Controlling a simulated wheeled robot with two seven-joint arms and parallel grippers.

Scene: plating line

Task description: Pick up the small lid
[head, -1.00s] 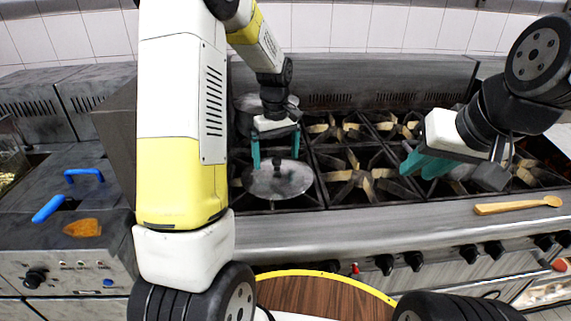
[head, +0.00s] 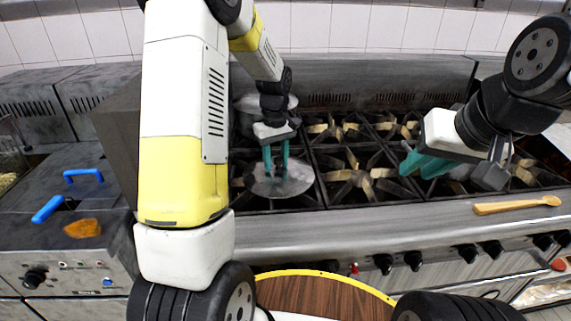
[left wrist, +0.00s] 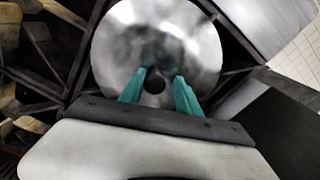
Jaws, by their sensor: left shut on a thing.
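The small lid (head: 295,184) is a round, shiny metal disc lying over the front left burner of the stove. It fills the upper middle of the left wrist view (left wrist: 120,35). My left gripper (head: 276,172) points down over the lid, its teal fingers shut on the lid's dark knob (left wrist: 153,86) at the centre. In the left wrist view the fingertips (left wrist: 158,80) stand either side of the knob. My right gripper (head: 425,165) hangs over the right burners, away from the lid; the gap between its fingers is not clear.
Behind the lid, another round metal piece (head: 250,103) stands on the back left burner, partly hidden by my left arm. A wooden spoon (head: 515,205) lies on the stove's front ledge. Blue-handled fryer baskets (head: 48,209) are at the left. The front middle burner (head: 352,180) is bare.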

